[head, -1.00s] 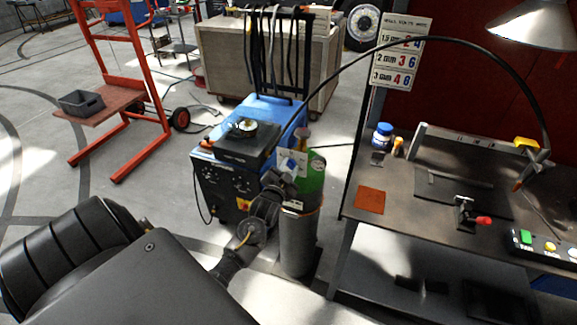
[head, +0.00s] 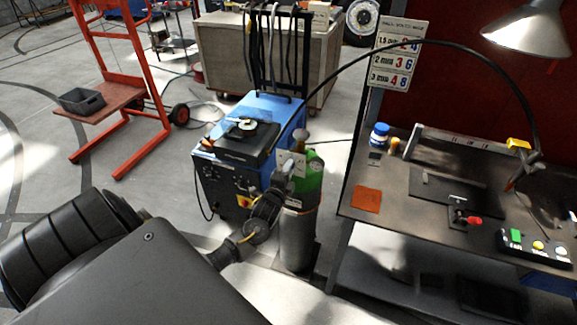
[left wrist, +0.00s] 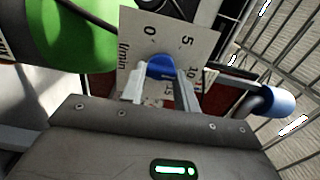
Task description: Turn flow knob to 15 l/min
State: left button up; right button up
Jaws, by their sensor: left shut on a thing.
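The flow knob (left wrist: 160,66) is blue and shows in the left wrist view in front of a white dial plate (left wrist: 143,30). The plate carries the marks 0, 5, 10 and "l/min"; a further mark beside my finger is partly covered. My left gripper (left wrist: 160,80) is shut on the knob, one finger on each side. No pointer on the knob can be made out. In the head view the plate (head: 299,159) stands by the green top of a gas cylinder (head: 297,240), with my left gripper (head: 286,169) against it. My right gripper is not in view.
A blue welding machine (head: 285,112) stands just left of the cylinder. A workbench (head: 400,205) with a clamp and a button box is to the right. A black hose (head: 430,42) arches above. A red lift frame (head: 150,100) stands at the left, with open floor between.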

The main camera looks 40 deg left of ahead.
pick_arm(q)
jog(key=m+p, duration=0.2)
jog(key=m, duration=0.4)
jog(key=m+p, duration=0.3)
jog(key=m, duration=0.2)
jog(key=shift+a+f+m, duration=0.1)
jog(key=shift+f+m, duration=0.1)
jog(key=shift+m, duration=0.2)
dwell(0.3)
jog(key=o, duration=1)
jog(key=b+v, duration=0.1)
jog(key=v, duration=1)
jog(key=shift+b, duration=0.4)
